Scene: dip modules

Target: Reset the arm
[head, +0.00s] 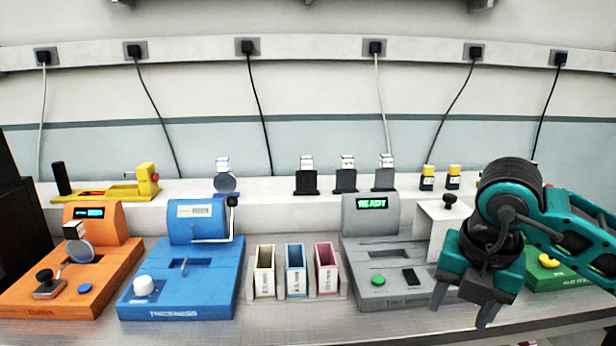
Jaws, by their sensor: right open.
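My right gripper (461,307) is open and empty at the lower right of the head view. Its arm comes in from the right edge, and its fingers point down in front of the grey and green devices. The grey device (395,262) with a lit "READY" display stands just left of it, apart from the fingers as far as I can see. The green device (560,275) is partly hidden behind my right arm. My left gripper does not show.
An orange device (112,262) and a blue device (215,265) stand at the left. Three narrow bins, cream (264,270), blue (295,270) and pink (326,268), stand in the middle. A back ledge (270,190) holds a yellow fixture (128,192) and several small holders. Cables hang from wall sockets.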

